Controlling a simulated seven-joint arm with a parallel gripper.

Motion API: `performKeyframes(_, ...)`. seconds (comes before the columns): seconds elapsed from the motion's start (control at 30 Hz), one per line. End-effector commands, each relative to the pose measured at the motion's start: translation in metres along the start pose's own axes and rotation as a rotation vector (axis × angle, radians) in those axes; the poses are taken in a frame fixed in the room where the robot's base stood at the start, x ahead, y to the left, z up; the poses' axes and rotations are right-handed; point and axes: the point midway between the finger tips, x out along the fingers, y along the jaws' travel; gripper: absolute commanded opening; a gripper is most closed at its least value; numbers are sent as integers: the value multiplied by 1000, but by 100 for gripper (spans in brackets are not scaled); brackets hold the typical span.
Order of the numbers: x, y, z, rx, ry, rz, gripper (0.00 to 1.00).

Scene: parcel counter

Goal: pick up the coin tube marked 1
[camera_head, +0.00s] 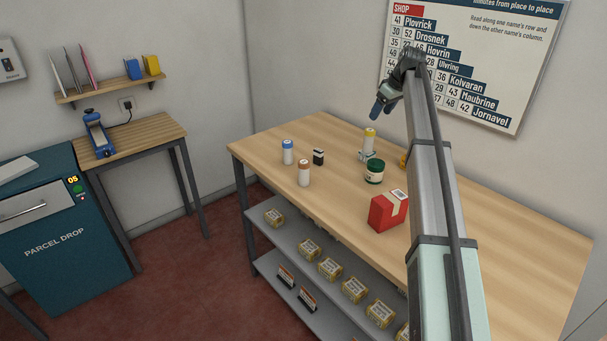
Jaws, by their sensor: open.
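Three pale tubes with coloured caps stand upright on the wooden counter (470,225): a blue-capped tube (287,153), a brown-capped tube (304,174) and a yellow-capped tube (369,141). Their marks are too small to read, so I cannot tell which is marked 1. Something small and grey is at the foot of the yellow-capped tube. My gripper (382,107) is open, high at the end of my arm, and appears above and slightly right of the yellow-capped tube in the picture. It is apart from the tubes and holds nothing that I can see.
A dark green jar (374,171) and a red box (388,212) stand near my arm, which hides part of the counter. The counter's left end is clear.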

Motion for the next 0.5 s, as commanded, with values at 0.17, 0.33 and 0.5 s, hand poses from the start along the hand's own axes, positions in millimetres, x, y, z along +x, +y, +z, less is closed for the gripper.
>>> performKeyframes(0.17, 0, 0, 0, 0, 0, 0, 71)
performKeyframes(0.33, 0, 0, 0, 0, 0, 0, 71)
performKeyframes(0.5, 3, -7, -7, -10, 0, -4, 71)
